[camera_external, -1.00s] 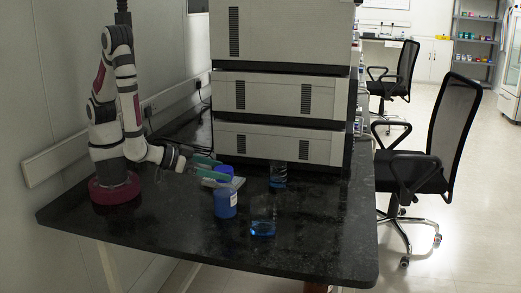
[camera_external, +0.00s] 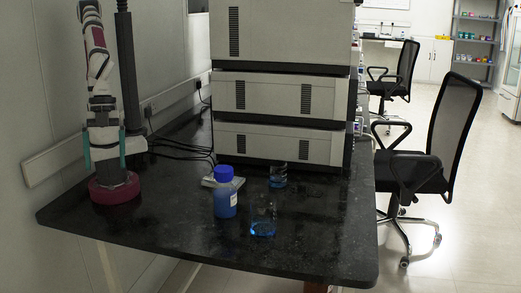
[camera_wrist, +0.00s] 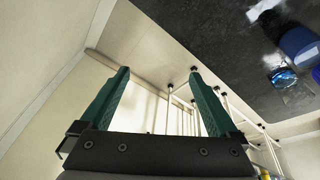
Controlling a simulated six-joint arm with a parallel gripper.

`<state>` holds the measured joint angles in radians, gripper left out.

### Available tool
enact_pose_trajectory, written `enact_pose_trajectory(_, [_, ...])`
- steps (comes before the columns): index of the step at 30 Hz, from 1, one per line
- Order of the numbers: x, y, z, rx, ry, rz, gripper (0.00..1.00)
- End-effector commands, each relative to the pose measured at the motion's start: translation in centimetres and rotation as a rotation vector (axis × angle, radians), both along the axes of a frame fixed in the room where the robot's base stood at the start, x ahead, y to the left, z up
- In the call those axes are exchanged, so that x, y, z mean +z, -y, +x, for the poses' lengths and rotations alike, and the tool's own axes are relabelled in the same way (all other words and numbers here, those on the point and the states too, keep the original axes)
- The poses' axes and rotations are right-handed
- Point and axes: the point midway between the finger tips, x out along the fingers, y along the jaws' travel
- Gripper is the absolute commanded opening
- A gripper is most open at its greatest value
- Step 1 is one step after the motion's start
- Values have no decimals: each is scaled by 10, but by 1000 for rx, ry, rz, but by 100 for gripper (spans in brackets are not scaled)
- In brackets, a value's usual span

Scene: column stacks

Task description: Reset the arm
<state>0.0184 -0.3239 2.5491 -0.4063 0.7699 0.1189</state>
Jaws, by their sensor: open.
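My gripper (camera_external: 104,152) hangs by my arm's base at the left of the bench in the external view, its two green fingers spread apart. It also shows in the wrist view (camera_wrist: 158,82), open, with nothing between the fingers. My arm is folded upright above its dark red base. A blue-capped bottle of blue liquid (camera_external: 225,200) stands upright on the bench, apart from the gripper. A glass beaker with a little blue liquid (camera_external: 263,222) stands to its right. A second glass beaker with blue liquid (camera_external: 278,176) stands farther back.
A black bench (camera_external: 180,235) holds everything. A grey stacked instrument (camera_external: 280,95) fills its back. A small pale device (camera_external: 208,182) sits behind the bottle, and cables lie near the wall. The bench's front left is clear. Office chairs (camera_external: 425,165) stand to the right.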

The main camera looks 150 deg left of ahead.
Motion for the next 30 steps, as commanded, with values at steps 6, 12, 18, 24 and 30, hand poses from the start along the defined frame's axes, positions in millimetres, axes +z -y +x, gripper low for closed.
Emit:
enact_pose_trajectory(6, [24,-60,-94,-253,-252,293,96])
enact_pose_trajectory(12, [27,-68,-103,-274,-284,327,96])
enact_pose_trajectory(18, [27,-67,-103,-273,-284,326,96])
enact_pose_trajectory(24, [27,-67,-103,-273,-284,326,96])
enact_pose_trajectory(30, [27,-67,-103,-273,-284,326,96])
